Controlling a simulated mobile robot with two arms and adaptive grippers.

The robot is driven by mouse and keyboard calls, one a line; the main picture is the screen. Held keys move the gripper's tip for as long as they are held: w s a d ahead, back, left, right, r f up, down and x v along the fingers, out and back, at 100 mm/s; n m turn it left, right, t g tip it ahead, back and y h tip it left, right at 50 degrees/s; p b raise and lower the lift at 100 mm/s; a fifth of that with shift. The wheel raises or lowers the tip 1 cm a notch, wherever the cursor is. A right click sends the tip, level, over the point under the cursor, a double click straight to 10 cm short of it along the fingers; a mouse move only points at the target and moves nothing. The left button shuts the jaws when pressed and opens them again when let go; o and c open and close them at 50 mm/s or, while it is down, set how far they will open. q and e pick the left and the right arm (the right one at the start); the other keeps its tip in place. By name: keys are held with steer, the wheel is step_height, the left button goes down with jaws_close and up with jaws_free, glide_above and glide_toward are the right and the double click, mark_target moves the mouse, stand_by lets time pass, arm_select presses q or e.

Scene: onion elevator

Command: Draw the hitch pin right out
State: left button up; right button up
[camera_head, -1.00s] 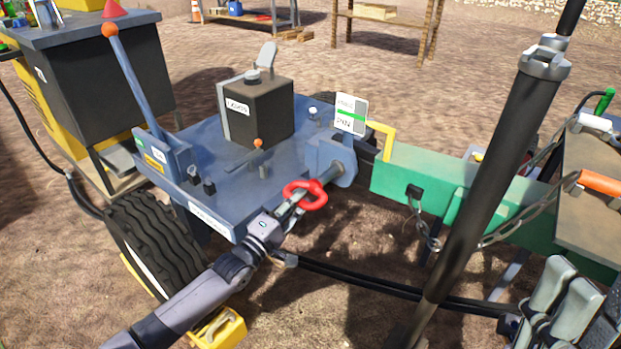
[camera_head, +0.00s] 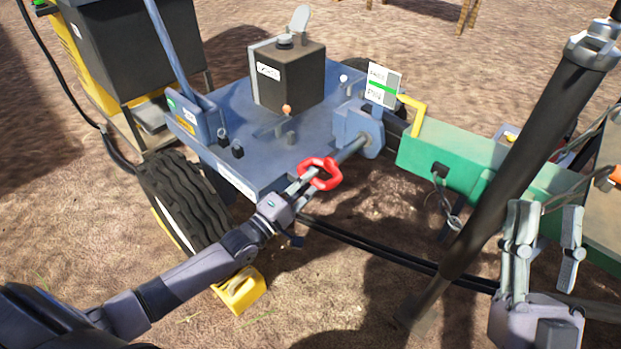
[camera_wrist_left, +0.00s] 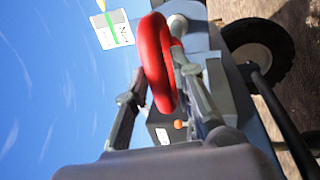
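The hitch pin has a red ring handle (camera_head: 320,174) and a grey shaft (camera_head: 350,152) that runs up and right into the blue hitch block (camera_head: 358,128). My left gripper (camera_head: 305,182) is at the ring from the lower left, its fingers closed about the ring's near side. In the left wrist view the red ring (camera_wrist_left: 155,62) lies between the two fingers, which reach both its sides. The shaft's far end is hidden in the block. My right gripper (camera_head: 547,208) is open and empty at the lower right, fingers pointing up.
The blue trailer deck (camera_head: 235,165) carries a black box (camera_head: 288,78). A green beam (camera_head: 470,160) meets the hitch from the right. A thick black post (camera_head: 500,180) slants between my two grippers. A tyre (camera_head: 185,200) and yellow chock (camera_head: 240,289) are near my left arm.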

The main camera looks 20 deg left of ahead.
arm_select(q)
steer(key=shift+o, duration=1.3)
steer(key=shift+r, duration=0.15)
steer(key=shift+w, duration=0.1)
steer(key=v, duration=1.2)
steer(key=shift+d, duration=0.1)
